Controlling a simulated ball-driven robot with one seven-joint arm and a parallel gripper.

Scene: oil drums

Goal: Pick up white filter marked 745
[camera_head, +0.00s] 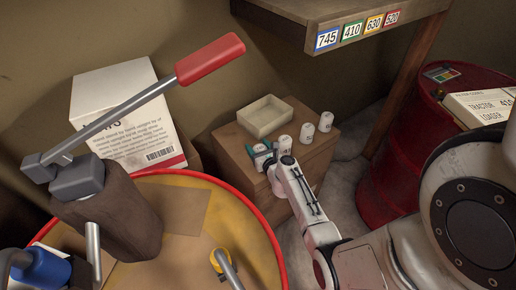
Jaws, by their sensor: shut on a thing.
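Several small white filters with dark markings stand on a wooden crate (235,152) in the middle of the camera_head view. One white filter (262,160) is at my gripper (261,156), which is shut on it at the crate's near side. Another white filter (284,145) stands just right of the gripper. Two more stand to the right, a white filter (307,133) and a white filter (326,121). The markings on the filters are too small to read with certainty. My gripper's fingers partly hide the held filter.
An empty beige tray (288,122) sits behind the filters on the crate. A shelf (420,50) above carries labels 745, 410, 630 and 520. A yellow drum with a red rim (262,222), a pump with a red handle (210,58) and a red drum (390,180) flank the crate.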

